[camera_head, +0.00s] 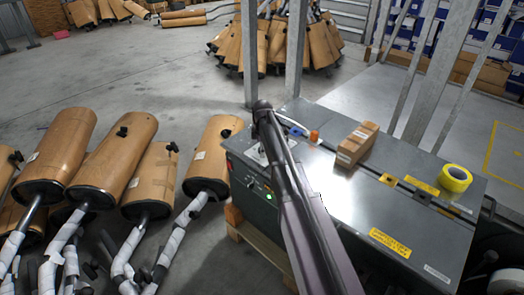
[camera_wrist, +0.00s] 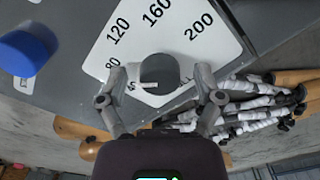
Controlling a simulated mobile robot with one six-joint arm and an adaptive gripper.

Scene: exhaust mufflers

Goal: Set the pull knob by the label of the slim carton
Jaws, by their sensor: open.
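The slim carton (camera_head: 357,145) lies on the grey machine top in the head view, with a small pale label (camera_head: 344,157) on its near end. Its print is too small to read. In the wrist view a dark grey round knob (camera_wrist: 160,70) stands on a white scale plate (camera_wrist: 115,48) marked 80, 120, 160 and 200. My gripper (camera_wrist: 160,86) is open, its two fingers on either side of the knob with gaps showing. A small pointer shows at the knob's lower left. In the head view my arm hides the gripper and knob.
A blue cap (camera_wrist: 25,52) is beside the plate in the wrist view. A yellow tape roll (camera_head: 454,178) and a small orange item (camera_head: 314,136) are on the machine top (camera_head: 340,200). Mufflers (camera_head: 110,155) stand to the left. Metal posts (camera_head: 297,50) rise behind.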

